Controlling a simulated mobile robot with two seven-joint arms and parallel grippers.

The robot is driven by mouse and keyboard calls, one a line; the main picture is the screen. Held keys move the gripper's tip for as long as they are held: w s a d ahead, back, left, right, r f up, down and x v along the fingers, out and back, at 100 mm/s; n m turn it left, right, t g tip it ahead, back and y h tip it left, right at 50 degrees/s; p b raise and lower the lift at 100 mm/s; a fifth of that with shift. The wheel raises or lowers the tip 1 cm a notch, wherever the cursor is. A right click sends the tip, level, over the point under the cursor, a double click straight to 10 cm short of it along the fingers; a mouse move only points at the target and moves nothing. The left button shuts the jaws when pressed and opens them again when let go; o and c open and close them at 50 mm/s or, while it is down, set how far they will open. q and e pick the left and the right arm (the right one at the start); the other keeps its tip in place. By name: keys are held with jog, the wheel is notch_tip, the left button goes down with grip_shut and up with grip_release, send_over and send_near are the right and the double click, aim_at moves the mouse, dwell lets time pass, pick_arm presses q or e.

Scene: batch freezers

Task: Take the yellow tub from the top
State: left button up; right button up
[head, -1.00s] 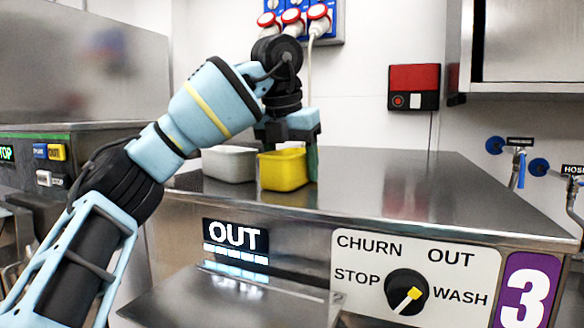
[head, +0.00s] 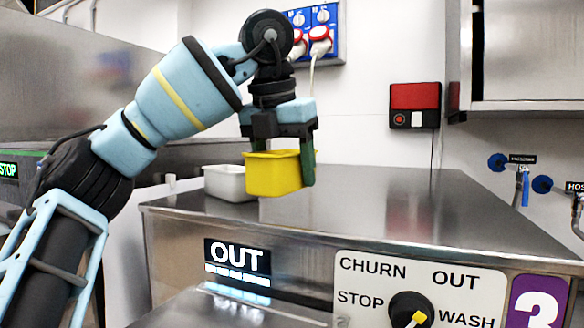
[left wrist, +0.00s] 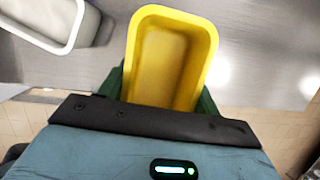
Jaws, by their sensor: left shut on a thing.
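The yellow tub (head: 273,175) is a small open rectangular tub, held a little above the steel top of the freezer (head: 370,195). My left gripper (head: 282,165) is shut on it, with its dark green fingers at the tub's sides. In the left wrist view the yellow tub (left wrist: 170,60) looks empty and sits between the green fingers. My right gripper is in neither view.
A white tub (head: 228,182) stands on the steel top just left of the yellow one; it also shows in the left wrist view (left wrist: 40,20). The steel top to the right is clear. The panel with its dial (head: 408,308) is on the front.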

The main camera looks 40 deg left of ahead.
aim_at(274, 173)
pick_arm(q)
jog(key=s+d, duration=0.4)
jog(key=s, duration=0.4)
jog(key=shift+r, duration=0.45)
